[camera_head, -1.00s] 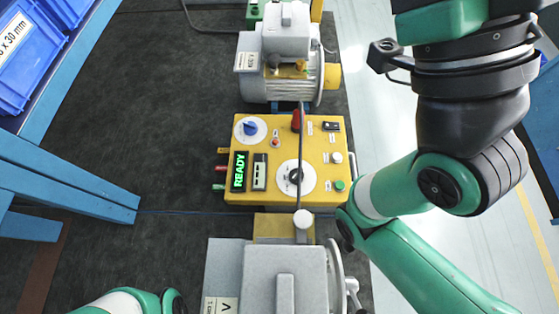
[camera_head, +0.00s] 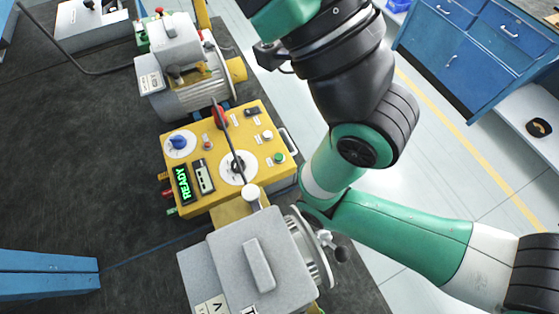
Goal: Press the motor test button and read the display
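The yellow control box (camera_head: 214,199) lies on the dark bench in the middle of the head view. Its small display (camera_head: 183,187) shows READY in green letters. A green button (camera_head: 278,158) and a white button (camera_head: 267,135) sit near its right edge; I cannot tell which is the motor test button. The box also carries a blue knob (camera_head: 178,141), a red part (camera_head: 219,117) and a round white dial (camera_head: 231,174) with a rod crossing it. My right arm passes right of the box, but its gripper is out of view. My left gripper is out of view too.
A grey motor (camera_head: 171,102) stands behind the box, and a grey housing (camera_head: 226,268) with a flange stands in front. A blue beam (camera_head: 45,276) is at lower left. Blue cabinets (camera_head: 465,50) are at upper right. The dark bench left of the box is clear.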

